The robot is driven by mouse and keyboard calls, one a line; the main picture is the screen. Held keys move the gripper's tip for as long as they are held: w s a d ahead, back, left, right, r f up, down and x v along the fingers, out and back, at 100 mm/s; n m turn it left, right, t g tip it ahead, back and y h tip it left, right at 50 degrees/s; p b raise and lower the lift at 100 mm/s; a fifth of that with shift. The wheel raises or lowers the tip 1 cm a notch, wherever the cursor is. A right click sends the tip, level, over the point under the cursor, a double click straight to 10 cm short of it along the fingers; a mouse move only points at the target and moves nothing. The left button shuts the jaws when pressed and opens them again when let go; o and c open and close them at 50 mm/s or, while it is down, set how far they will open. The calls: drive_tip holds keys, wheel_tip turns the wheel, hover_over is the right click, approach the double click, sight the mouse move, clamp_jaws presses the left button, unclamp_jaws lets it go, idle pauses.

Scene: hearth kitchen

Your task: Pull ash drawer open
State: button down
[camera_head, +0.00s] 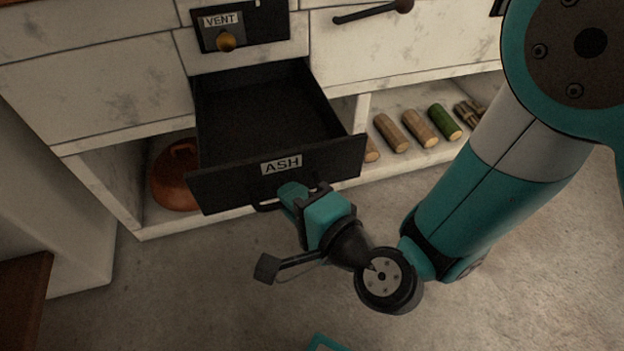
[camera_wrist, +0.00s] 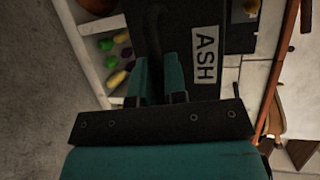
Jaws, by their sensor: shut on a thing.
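The ash drawer (camera_head: 345,145) is black, with a white ASH label (camera_head: 281,165) on its front. It stands pulled well out of the pale cabinet, and its dark inside looks empty. Its front also shows in the wrist view (camera_wrist: 186,18), with the label turned sideways. My gripper (camera_head: 290,192) is at the drawer's front, just below the label, shut on the drawer's black handle (camera_head: 265,207). The jaws hide most of the handle. In the wrist view my gripper's teal fingers (camera_wrist: 158,78) reach to the drawer front.
A VENT panel with a brass knob (camera_head: 227,41) is above the drawer. A reddish-brown pot (camera_head: 176,178) sits in the lower opening at left. Several logs (camera_head: 419,128) lie on the low shelf at right. The grey floor (camera_head: 180,300) in front is clear.

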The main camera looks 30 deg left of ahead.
drive_tip(key=shift+s+d, duration=0.1)
drive_tip(key=shift+s, duration=0.15)
drive_tip(key=c, duration=1.2)
unclamp_jaws()
drive_tip(key=shift+w, duration=0.1)
